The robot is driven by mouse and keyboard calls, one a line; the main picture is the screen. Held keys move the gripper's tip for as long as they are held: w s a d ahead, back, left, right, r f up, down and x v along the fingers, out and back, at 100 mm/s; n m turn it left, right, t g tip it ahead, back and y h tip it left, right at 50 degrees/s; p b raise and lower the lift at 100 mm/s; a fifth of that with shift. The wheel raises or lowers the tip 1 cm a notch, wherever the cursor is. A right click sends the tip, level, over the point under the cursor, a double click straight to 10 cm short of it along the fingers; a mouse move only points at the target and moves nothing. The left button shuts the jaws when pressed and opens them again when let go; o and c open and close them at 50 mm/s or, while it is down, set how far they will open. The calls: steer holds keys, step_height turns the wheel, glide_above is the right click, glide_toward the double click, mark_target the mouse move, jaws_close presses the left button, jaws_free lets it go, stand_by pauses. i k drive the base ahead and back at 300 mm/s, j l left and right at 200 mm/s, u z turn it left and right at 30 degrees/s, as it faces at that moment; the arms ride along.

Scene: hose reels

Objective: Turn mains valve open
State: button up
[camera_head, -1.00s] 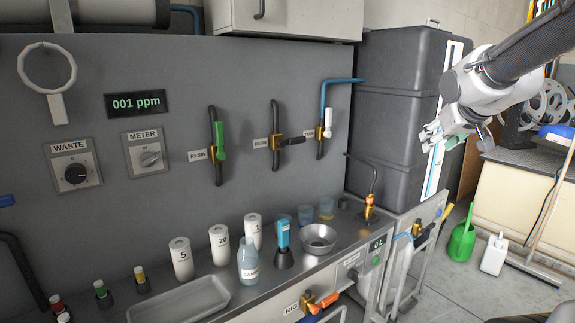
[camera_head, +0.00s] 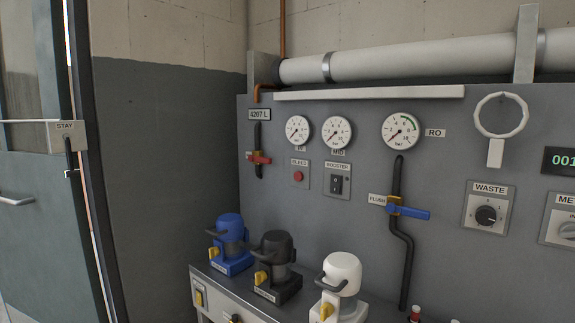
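A valve with a red handle (camera_head: 259,158) sits on a dark vertical pipe at the left end of the grey panel, below a small display reading 4267 L (camera_head: 259,114). Its handle lies roughly level, across the pipe. The small label beside it is too small to read, so I cannot confirm that it is the mains valve. A second valve with a blue handle (camera_head: 409,212), labelled FLUSH, is further right, its handle also across its pipe. My gripper is not in this view.
Blue (camera_head: 230,240), black (camera_head: 276,262) and white (camera_head: 342,272) housings with yellow knobs stand on the bench below. Pressure gauges (camera_head: 337,133), a BLEED button (camera_head: 298,176) and BOOSTER switch (camera_head: 336,183) are between the valves. A door (camera_head: 35,220) stands at left.

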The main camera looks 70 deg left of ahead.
mark_target(252, 158)
steer(key=j+u, duration=0.1)
steer(key=u, duration=2.55)
steer(key=i+j+z, duration=0.3)
steer(key=i+j, duration=0.55)
